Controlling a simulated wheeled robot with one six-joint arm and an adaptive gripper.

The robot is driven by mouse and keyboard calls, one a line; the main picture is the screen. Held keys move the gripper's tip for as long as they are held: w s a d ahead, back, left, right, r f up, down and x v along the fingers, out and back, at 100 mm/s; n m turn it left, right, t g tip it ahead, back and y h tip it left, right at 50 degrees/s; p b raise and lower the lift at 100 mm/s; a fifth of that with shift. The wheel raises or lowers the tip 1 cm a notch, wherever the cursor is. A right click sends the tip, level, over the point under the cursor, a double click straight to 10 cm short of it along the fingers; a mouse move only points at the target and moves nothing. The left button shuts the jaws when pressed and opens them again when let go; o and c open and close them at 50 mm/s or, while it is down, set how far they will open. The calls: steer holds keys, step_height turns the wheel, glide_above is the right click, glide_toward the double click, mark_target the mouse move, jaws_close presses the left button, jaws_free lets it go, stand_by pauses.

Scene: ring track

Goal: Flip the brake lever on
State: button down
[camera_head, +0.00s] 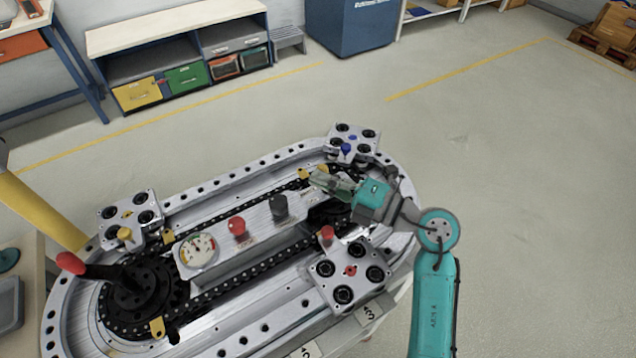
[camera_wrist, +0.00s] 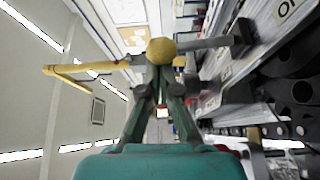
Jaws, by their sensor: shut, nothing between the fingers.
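The brake lever appears to be the grey rod with a yellow ball knob (camera_wrist: 161,51) in the wrist view. Its rod runs right from the ball to a dark block (camera_wrist: 242,38). In the head view a small yellow spot (camera_head: 304,173) beside my fingertips may be this knob; it is too small to be sure. My gripper (camera_head: 318,180) is shut and empty, low over the far right part of the ring track. In the wrist view my gripper (camera_wrist: 160,72) has its fingertips right at the ball, partly behind it in the picture. Whether they touch cannot be told.
The oval ring track (camera_head: 60,310) carries several wheeled carriages, one blue-marked (camera_head: 350,142) close behind my gripper. A centre panel holds a gauge (camera_head: 197,250), a red button (camera_head: 237,227) and a black knob (camera_head: 279,207). A red-handled crank (camera_head: 70,262) stands at left.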

steer(key=m, duration=0.1)
steer(key=w+d+m+t+y, duration=0.1)
steer(key=m, duration=0.1)
steer(key=d+m, duration=0.1)
steer(key=shift+w+d+r+t+y, duration=0.15)
steer(key=shift+w+r+t+y, duration=0.05)
steer(key=shift+w+t+y, duration=0.1)
steer(key=shift+w+d+f+m+t, duration=0.15)
steer(key=shift+d+m+t, duration=0.15)
steer(key=shift+m, duration=0.4)
steer(key=shift+w+d+r+m+t, duration=0.1)
steer(key=shift+w+d+m+t, duration=0.2)
steer(key=shift+m, duration=0.4)
steer(key=shift+w+d+f+m+t, duration=0.1)
steer(key=shift+d+m+t, duration=0.1)
steer(key=shift+m+t, duration=0.35)
steer(key=shift+m, duration=0.35)
step_height(320, 180, up, 10)
steer(key=shift+y, duration=0.3)
steer(key=shift+s+d, duration=0.1)
steer(key=shift+d, duration=0.05)
